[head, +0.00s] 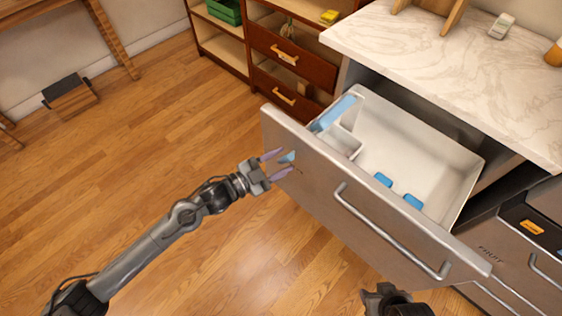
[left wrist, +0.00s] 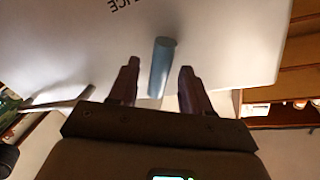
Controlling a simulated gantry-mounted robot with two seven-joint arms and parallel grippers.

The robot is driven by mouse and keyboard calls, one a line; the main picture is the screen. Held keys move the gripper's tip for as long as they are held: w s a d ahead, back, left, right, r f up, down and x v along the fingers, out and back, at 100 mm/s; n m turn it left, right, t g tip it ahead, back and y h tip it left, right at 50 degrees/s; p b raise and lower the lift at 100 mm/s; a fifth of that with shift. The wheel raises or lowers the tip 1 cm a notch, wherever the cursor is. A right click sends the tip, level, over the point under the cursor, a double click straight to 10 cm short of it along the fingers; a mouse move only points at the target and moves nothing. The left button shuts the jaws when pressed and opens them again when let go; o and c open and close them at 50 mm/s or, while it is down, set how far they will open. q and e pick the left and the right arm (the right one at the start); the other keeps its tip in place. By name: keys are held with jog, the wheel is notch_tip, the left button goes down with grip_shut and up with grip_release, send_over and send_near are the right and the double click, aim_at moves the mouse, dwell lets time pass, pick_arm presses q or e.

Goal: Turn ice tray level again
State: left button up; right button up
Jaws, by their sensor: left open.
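A light blue strip (head: 335,113), likely the ice tray, sits tilted at the left end of the open drawer (head: 420,140). Its cells cannot be made out. A blue knob or lever (head: 288,157) sticks out of the drawer's front panel near its left end; it also shows in the left wrist view (left wrist: 161,68). My left gripper (head: 286,162) is open, with its purple fingers on either side of the blue lever, apparently not gripping it. My right gripper (head: 382,294) is low at the bottom edge; its fingers are not clear.
A small white bin (head: 344,142) and blue blocks (head: 413,201) lie in the drawer. The drawer's long bar handle (head: 385,232) juts out to the right of my left gripper. A marble counter (head: 440,65) stands behind.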

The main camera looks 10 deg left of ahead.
pick_arm(q)
jog(key=shift+w+d, duration=0.2)
jog(key=shift+d, duration=0.1)
grip_shut()
